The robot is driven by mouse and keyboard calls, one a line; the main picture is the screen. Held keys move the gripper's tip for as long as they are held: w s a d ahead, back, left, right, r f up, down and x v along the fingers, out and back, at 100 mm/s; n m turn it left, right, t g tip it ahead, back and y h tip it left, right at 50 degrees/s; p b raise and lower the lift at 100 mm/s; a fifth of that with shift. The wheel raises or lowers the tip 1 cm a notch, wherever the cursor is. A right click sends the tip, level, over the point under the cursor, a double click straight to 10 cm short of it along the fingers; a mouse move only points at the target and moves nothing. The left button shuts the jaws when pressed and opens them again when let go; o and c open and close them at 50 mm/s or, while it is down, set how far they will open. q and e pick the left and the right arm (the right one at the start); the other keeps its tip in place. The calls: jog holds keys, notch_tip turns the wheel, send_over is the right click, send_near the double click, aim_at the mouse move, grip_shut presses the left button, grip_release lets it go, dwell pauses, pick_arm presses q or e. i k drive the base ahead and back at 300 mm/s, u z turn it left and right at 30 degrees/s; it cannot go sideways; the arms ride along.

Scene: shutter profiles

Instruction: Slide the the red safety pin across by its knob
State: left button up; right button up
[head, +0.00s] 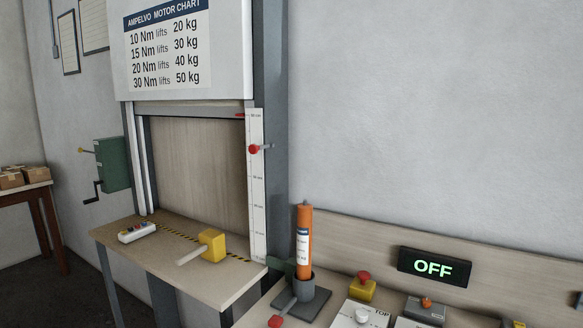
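A red round knob (254,149) sits in front of the white measuring strip on the shutter frame's right post. A short grey rod (266,147) runs sideways from it to the right, across the grey post. This looks like the red safety pin; how deep the rod sits cannot be told. Neither of my grippers is in view, and nothing touches the knob.
A wooden sill (215,282) holds a yellow block with a handle (212,244) and a button box (137,233). An orange cylinder (304,225) stands in a grey holder at front. A display (434,266) reads OFF. A green crank box (114,165) hangs left.

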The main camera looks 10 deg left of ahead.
aim_at(253, 148)
jog(key=k, duration=0.5)
jog(key=u, duration=1.65)
jog(key=i, duration=1.35)
jog(key=z, duration=2.1)
